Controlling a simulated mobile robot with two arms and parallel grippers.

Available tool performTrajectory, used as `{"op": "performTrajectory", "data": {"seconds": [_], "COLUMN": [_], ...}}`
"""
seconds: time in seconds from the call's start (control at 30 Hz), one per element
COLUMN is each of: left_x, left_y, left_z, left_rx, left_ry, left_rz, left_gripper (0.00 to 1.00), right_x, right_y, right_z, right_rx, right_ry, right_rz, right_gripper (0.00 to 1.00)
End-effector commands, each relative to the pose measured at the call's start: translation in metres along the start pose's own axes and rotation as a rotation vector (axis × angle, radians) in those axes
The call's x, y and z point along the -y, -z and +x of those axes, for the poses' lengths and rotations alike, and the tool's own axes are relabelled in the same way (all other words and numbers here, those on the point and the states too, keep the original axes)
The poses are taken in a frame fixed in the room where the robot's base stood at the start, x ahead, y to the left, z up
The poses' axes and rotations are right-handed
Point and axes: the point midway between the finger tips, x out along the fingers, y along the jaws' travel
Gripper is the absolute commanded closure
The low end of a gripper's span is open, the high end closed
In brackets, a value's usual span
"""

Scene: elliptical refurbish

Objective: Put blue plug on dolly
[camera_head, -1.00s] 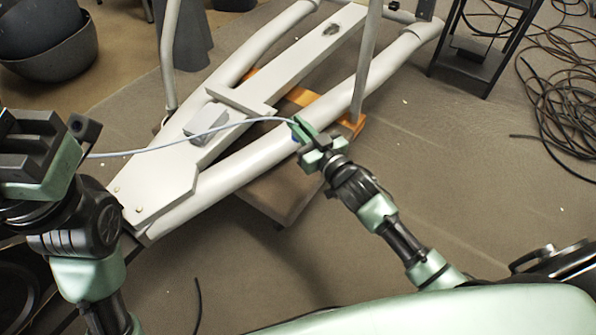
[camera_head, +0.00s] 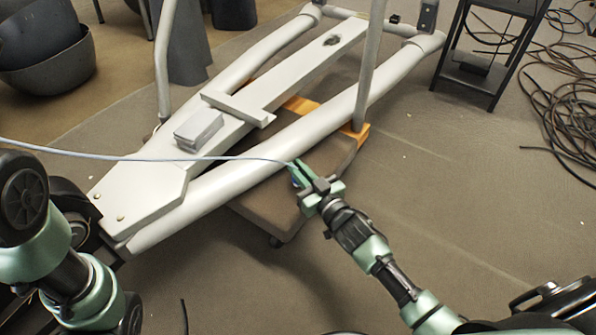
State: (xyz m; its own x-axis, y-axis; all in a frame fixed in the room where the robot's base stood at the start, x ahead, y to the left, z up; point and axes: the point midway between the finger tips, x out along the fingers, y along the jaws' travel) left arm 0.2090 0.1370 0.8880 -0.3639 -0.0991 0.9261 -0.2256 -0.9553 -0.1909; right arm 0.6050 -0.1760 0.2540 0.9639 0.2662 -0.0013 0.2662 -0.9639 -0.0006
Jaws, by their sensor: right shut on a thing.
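My right gripper (camera_head: 310,183) is shut on the blue plug (camera_head: 297,179). Only a little blue shows between the green fingers. A pale grey cable (camera_head: 150,158) runs from the plug across the frame to the left edge of the picture. The dolly (camera_head: 290,215) is a flat brown board on casters, partly hidden under the elliptical's grey frame (camera_head: 240,165). The plug is held beside the near tube, over or in front of the dolly board in the picture; its height above it is unclear. My left arm shows at the lower left; its fingers are not visible.
A grey block (camera_head: 199,130) sits on the frame. Orange pieces (camera_head: 300,105) show beneath it. An upright pole (camera_head: 370,65) rises near the dolly. A black stand (camera_head: 490,60) and coiled cables (camera_head: 575,110) are at upper right.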

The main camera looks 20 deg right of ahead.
Motion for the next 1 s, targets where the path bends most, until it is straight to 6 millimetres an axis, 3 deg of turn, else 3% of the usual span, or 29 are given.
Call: {"op": "performTrajectory", "data": {"seconds": [0.17, 0.27, 0.3, 0.67, 0.87, 1.0], "left_x": [0.000, 0.000, 0.000, 0.000, 0.005, 0.011], "left_y": [0.000, 0.000, 0.000, -0.001, -0.009, -0.031], "left_z": [-0.001, -0.001, -0.001, 0.003, 0.016, -0.002], "left_rx": [0.001, 0.000, 0.000, -0.001, 0.005, 0.083], "left_ry": [0.000, 0.000, 0.000, 0.000, 0.005, 0.029], "left_rz": [0.000, 0.000, 0.000, 0.000, -0.002, -0.010], "left_gripper": [0.69, 0.69, 0.69, 0.69, 0.69, 0.69], "right_x": [0.000, 0.000, 0.000, 0.000, 0.000, 0.000], "right_y": [-0.001, -0.001, -0.001, 0.002, 0.005, 0.005], "right_z": [0.000, 0.000, 0.000, -0.002, -0.034, -0.066], "right_rx": [0.000, 0.000, 0.000, 0.001, 0.005, 0.005], "right_ry": [0.000, 0.000, 0.000, 0.000, -0.001, -0.001], "right_rz": [0.000, -0.001, -0.001, 0.000, 0.002, 0.002], "right_gripper": [1.00, 0.71, 0.69, 0.69, 0.69, 0.69]}}
